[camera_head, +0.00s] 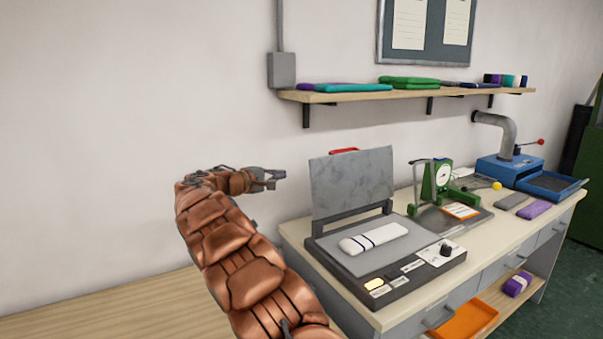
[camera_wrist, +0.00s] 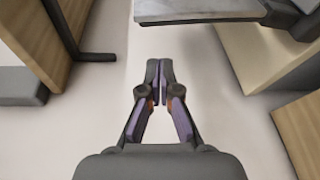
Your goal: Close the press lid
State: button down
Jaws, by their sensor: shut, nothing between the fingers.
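The press stands on the workbench in the head view. Its grey lid (camera_head: 352,181) is open and upright at the back, with a red handle (camera_head: 344,151) on its top edge. On the flat press bed (camera_head: 362,262) lies a white folded piece with dark stripes (camera_head: 374,238). My gripper (camera_head: 279,175) is shut and empty, left of the raised lid and apart from it. In the wrist view my gripper (camera_wrist: 159,64) shows closed fingers pointing at the pale wall, with what looks like the lid's edge (camera_wrist: 200,18) at the top.
A wall shelf (camera_head: 420,95) with folded fabrics runs above the bench. A green gauge stand (camera_head: 436,185) stands right of the press, and a blue machine (camera_head: 507,168) farther right. A bare wooden surface (camera_head: 110,310) lies at left.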

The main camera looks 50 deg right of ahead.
jog(key=w+d+f+p, duration=0.1)
jog(key=w+d+p, duration=0.25)
jog(key=d, duration=0.75)
jog(key=s, duration=0.3)
jog(key=shift+s+a+r+n+t+h, duration=0.2)
jog(key=shift+s+a+n+t+h, duration=0.1)
jog(key=shift+s+a+t+h, duration=0.1)
dwell(0.5)
jog(key=shift+a, duration=0.1)
jog(key=shift+s+f+b, duration=0.1)
jog(key=shift+s+b, duration=0.05)
jog(key=shift+b, duration=0.4)
